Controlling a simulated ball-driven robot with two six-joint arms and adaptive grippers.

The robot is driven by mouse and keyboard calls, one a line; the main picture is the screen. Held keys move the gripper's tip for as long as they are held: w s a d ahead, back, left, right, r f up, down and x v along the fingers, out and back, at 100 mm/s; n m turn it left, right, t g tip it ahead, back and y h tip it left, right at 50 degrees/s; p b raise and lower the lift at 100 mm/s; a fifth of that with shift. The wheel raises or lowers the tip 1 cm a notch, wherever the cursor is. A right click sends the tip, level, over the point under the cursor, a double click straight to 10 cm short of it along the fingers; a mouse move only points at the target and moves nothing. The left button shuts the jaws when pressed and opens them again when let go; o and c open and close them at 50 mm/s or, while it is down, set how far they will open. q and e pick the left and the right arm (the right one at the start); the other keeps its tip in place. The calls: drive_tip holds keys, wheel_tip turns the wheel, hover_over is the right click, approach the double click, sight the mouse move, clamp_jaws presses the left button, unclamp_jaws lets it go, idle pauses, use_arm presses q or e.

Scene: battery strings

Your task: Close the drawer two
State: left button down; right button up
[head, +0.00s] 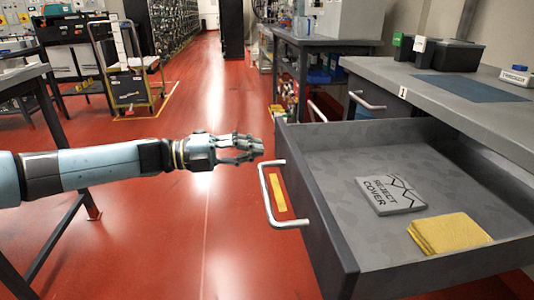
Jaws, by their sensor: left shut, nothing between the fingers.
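A grey drawer (335,245) stands pulled far out of the workbench at the right. Its front carries a silver bar handle (268,200) and a yellow label strip (278,192). My left gripper (255,148) is shut and empty, just beyond the far end of the handle and close to the drawer front's far corner. I cannot tell whether it touches the drawer. Inside the drawer lie a grey plate marked REJECT COVER (391,194) and a folded yellow cloth (448,233). No number shows on this drawer. My right gripper is not in view.
The workbench top (385,68) holds a blue mat (468,87), a black bin (448,55) and small boxes. Another drawer handle (366,100) sits under it near a tag "1" (403,92). A yellow cart (130,80) stands at the back left. The red floor between is clear.

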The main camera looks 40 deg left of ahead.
sight(279, 147)
use_arm(q)
drive_tip(key=shift+x, duration=1.2)
drive_tip(key=shift+w+d, duration=0.25)
drive_tip(key=shift+w, duration=0.1)
drive_tip(key=shift+d, duration=0.1)
